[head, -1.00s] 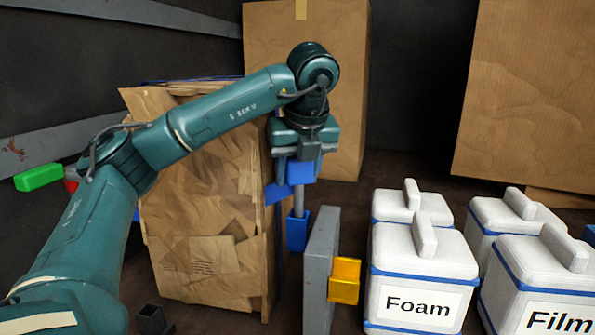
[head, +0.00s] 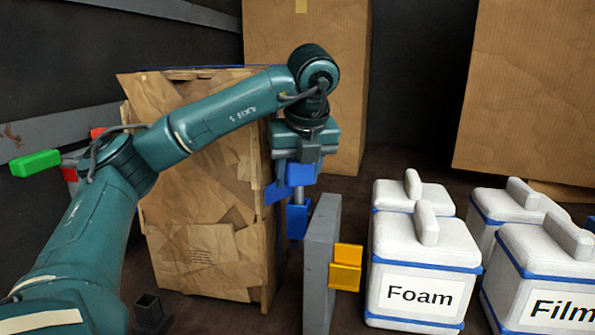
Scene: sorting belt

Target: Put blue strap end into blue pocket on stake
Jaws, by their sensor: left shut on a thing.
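My left gripper (head: 297,160) points down beside the brown paper bale and is shut on the blue strap end (head: 300,174). A blue strap piece (head: 276,192) runs from there along the bale's right edge. The blue pocket (head: 297,221) is just below the strap end, with a small gap between them. The stake shows only as a short grey length (head: 299,194) between them; the rest is hidden by the gripper and pocket. My right gripper is not in view.
The wrapped bale (head: 205,225) stands left of the stake. A grey panel (head: 320,260) with a yellow block (head: 346,267) stands close at its right. White bins, one labelled Foam (head: 423,262), stand further right. A green block (head: 35,164) is at the left.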

